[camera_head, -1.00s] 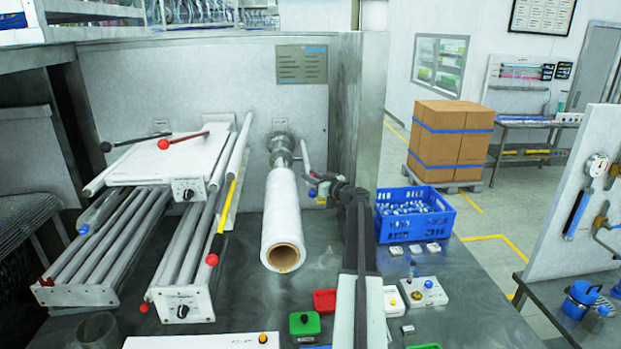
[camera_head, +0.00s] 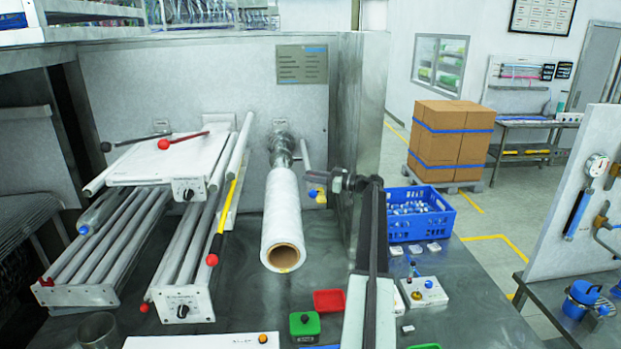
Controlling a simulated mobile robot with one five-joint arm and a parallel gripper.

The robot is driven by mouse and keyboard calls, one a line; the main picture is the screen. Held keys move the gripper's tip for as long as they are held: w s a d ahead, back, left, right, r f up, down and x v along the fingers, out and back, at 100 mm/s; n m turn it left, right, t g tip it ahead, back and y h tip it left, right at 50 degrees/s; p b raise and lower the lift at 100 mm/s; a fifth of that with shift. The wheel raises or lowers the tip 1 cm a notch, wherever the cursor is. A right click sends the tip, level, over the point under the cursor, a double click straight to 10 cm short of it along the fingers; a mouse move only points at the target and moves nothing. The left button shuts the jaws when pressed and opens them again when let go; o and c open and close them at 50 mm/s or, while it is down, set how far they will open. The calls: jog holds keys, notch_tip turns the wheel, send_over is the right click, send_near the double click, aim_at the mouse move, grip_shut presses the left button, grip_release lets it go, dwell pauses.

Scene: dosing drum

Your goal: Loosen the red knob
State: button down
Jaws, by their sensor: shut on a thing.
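The knob itself is hidden by the fingers now. My arm reaches in from the lower right. Other red ball ends sit on levers at the left: one on the white top plate (camera_head: 163,144) and one on the yellow-handled bar (camera_head: 212,260).
A blue crate (camera_head: 445,222) of small items stands right of my arm. A red tray (camera_head: 328,301), a green box with a button (camera_head: 305,323) and a small control box (camera_head: 424,291) are on the bench. A steel partition (camera_head: 362,100) stands close behind my gripper.

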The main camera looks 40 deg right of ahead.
jog(key=shift+r, duration=0.1)
jog(key=c, duration=1.2)
grip_release()
jog(key=shift+w, duration=0.15)
jog(key=shift+o, duration=0.2)
jog(key=v, duration=0.8)
jog(key=shift+a, duration=0.1)
